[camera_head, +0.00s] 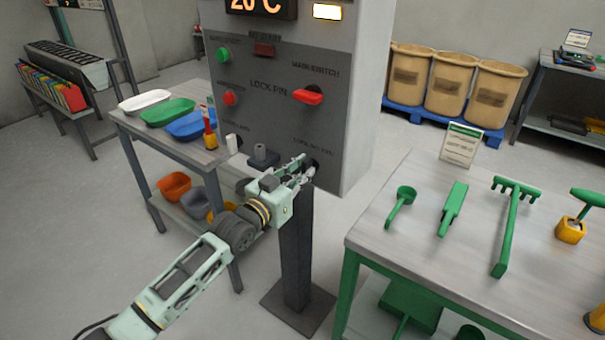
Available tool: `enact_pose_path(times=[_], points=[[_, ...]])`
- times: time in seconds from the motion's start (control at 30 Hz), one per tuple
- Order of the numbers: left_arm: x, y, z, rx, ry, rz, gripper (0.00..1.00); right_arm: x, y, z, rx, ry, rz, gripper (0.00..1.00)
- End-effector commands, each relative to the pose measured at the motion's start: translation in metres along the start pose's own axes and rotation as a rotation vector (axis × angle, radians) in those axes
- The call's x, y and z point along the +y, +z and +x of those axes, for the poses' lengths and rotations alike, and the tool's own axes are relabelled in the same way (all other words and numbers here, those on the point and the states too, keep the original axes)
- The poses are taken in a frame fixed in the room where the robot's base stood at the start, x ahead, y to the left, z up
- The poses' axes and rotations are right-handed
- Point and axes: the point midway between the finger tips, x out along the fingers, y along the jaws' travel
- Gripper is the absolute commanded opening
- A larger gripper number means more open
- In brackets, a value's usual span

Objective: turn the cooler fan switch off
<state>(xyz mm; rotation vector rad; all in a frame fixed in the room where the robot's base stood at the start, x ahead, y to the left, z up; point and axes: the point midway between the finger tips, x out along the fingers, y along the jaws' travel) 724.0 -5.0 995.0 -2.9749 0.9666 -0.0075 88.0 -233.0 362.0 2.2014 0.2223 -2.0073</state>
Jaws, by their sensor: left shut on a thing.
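A dark grey control panel (270,120) stands in the middle. It carries a red rotary switch (309,97) under a label that seems to read main switch, a green button (223,54) and a red button (229,98). My left gripper (304,171) is at the panel's lower right, just below a small blurred label. Its fingers are shut on a small part there, mostly hidden by the fingers. A dark round shape (313,165) shows beside the fingertips. I cannot read which control is the cooler fan switch. My right gripper is not in view.
A dark post (297,240) on a floor plate stands below the gripper. A table (410,235) with green tools is at the right; a table (160,147) with coloured trays is at the left. Brown barrels (453,88) stand behind. Some floor between is clear.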

Motion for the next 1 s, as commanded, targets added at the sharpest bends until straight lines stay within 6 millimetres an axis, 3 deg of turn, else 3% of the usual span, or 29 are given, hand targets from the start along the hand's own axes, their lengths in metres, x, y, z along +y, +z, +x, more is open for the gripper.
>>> enact_pose_path(times=[0.57, 0.6, 0.77, 1.0], points=[[0.0004, 0.0021, -0.0003, -0.004, 0.0, -0.034, 0.0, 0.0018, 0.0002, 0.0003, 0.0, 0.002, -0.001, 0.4], [0.0004, 0.0022, -0.0003, -0.005, 0.0, -0.034, 0.15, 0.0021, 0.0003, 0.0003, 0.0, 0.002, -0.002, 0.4], [0.0003, 0.0015, -0.0002, -0.003, 0.0, -0.032, 0.29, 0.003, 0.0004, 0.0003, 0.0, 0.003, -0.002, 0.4], [0.0001, 0.0005, -0.0001, -0.001, 0.0, -0.03, 0.31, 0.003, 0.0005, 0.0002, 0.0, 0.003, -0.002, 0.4]])
